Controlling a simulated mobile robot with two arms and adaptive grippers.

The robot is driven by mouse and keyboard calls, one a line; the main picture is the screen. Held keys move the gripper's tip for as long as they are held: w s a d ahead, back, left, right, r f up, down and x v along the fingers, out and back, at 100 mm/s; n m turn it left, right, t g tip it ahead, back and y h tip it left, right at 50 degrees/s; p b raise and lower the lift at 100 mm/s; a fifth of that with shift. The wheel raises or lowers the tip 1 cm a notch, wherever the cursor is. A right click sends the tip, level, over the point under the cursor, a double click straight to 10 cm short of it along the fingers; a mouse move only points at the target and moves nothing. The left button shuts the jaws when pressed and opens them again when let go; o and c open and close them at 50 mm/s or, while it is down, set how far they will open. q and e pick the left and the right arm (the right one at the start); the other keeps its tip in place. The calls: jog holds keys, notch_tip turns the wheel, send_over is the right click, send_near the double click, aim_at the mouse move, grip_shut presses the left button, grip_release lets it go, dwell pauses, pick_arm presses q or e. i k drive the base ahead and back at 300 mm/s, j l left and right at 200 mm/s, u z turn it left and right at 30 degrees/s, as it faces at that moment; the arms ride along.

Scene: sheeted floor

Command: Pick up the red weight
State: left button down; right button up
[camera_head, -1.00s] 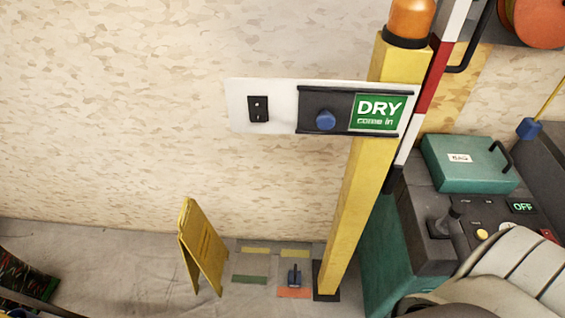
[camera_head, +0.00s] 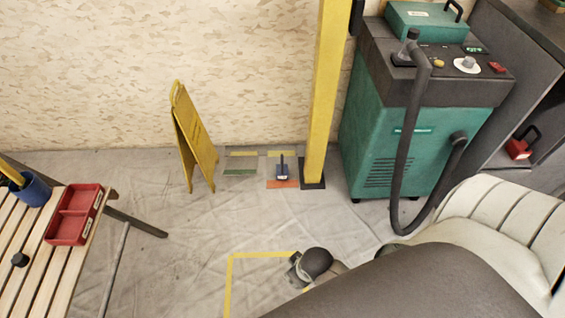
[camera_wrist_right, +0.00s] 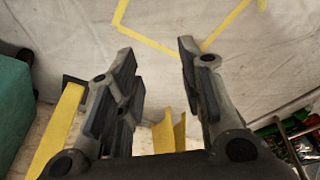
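A red block with a black handle (camera_head: 519,149), which looks like the red weight, sits at the right on the dark shelf unit beside the green machine. My right gripper (camera_head: 297,272) is low in the middle of the head view, over the floor and well apart from the red weight. In the right wrist view its two fingers (camera_wrist_right: 157,55) are spread with nothing between them. The red weight does not show in that view. My left gripper is not in view.
A green machine (camera_head: 420,140) with a dark hose stands between my right gripper and the shelf. A slatted bench (camera_head: 40,260) holds a red tray (camera_head: 74,214).

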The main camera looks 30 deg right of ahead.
aim_at(518, 149)
jog(key=z, duration=2.75)
